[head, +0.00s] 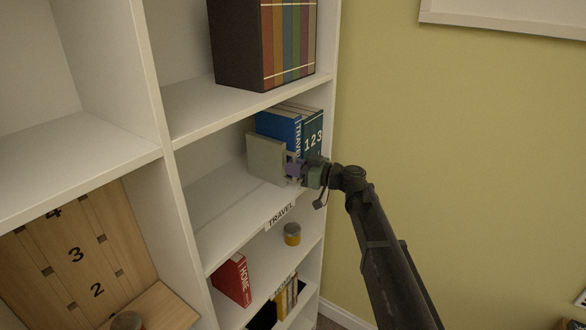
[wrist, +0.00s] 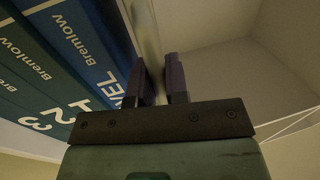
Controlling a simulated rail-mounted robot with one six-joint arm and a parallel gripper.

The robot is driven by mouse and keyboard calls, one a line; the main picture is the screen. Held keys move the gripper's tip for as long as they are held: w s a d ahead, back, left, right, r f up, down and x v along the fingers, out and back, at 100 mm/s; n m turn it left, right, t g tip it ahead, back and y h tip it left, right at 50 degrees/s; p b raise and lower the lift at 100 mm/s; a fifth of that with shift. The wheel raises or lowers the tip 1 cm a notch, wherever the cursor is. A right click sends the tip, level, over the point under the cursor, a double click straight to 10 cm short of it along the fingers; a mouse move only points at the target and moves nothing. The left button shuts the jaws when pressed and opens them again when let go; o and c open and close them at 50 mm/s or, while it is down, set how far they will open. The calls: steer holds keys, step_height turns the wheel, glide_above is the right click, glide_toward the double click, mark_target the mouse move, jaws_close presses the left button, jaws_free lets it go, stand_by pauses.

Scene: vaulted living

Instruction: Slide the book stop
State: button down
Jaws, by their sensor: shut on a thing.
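The book stop (head: 264,158) is a flat grey-beige upright plate on the shelf labelled TRAVEL. It stands at the left side of a row of blue and teal books (head: 280,124), close against them; I cannot tell whether it touches them. My gripper (head: 293,169) reaches in from the right and is shut on the plate's front edge. In the wrist view, the plate (wrist: 148,35) shows edge-on between the two dark fingers (wrist: 157,80), with the upright book spines (wrist: 70,45) on its left. The plate's foot is hidden.
The TRAVEL shelf (head: 223,197) is bare left of the stop. A box of striped volumes (head: 265,45) stands above. A white divider (head: 157,110) bounds the left.

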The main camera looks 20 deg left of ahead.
steer(key=shift+w+d, duration=0.15)
steer(key=shift+w, duration=0.65)
steer(key=c, duration=1.1)
jaws_free()
steer(key=shift+s, duration=0.15)
steer(key=shift+c, duration=0.2)
